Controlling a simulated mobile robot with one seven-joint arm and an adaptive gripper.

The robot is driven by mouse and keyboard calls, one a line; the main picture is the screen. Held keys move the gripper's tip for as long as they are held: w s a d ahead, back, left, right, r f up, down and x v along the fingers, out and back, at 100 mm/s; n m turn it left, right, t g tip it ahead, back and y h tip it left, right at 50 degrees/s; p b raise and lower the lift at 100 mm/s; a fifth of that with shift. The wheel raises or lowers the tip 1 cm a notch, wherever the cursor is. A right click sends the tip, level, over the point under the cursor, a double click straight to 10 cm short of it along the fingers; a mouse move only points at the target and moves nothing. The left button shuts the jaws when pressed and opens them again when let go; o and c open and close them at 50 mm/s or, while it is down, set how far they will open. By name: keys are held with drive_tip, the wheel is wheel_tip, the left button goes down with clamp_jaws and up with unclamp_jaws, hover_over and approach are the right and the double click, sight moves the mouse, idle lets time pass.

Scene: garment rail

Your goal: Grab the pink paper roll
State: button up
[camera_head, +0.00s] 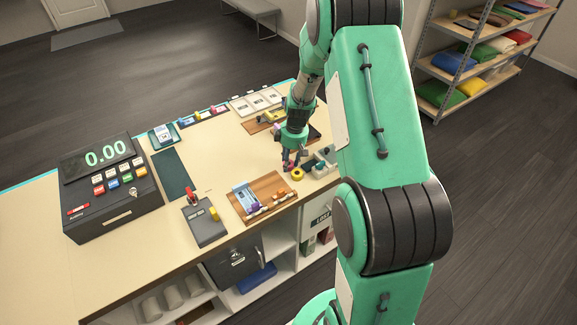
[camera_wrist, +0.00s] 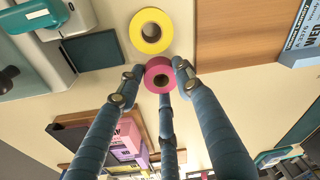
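The pink paper roll (camera_wrist: 159,75) is between the fingertips of my gripper (camera_wrist: 160,73) in the wrist view, its hole facing the camera. One finger is at its left, one at its right and a third below it. The tips are very near its rim; I cannot tell whether they press on it. In the head view my gripper (camera_head: 290,163) reaches down at the counter's right part, and a bit of pink shows among its fingers. I cannot tell whether the roll rests on the counter.
A yellow roll (camera_wrist: 151,31) lies close beside the pink one. A wooden tray (camera_head: 246,207) with papers and small items is nearby. A grey dispenser-like item (camera_head: 321,167) stands just right of my gripper. The cash register (camera_head: 111,188) is at the far left.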

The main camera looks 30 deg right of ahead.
idle(0.3)
drive_tip(key=shift+r, duration=0.9)
drive_tip(key=shift+s+a+r, duration=0.1)
drive_tip(key=shift+s+r, duration=0.05)
drive_tip(key=shift+r, duration=0.8)
drive_tip(key=s+a, duration=0.1)
drive_tip(key=s, duration=0.4)
drive_tip(key=s+a, duration=0.2)
drive_tip(key=s, duration=0.2)
drive_tip(key=s+a+r, duration=0.1)
drive_tip(key=s+a, duration=0.1)
drive_tip(key=s, duration=0.3)
drive_tip(key=shift+s+a+r+p, duration=0.1)
drive_tip(key=shift+s+a+p, duration=0.1)
drive_tip(key=shift+s+p, duration=0.1)
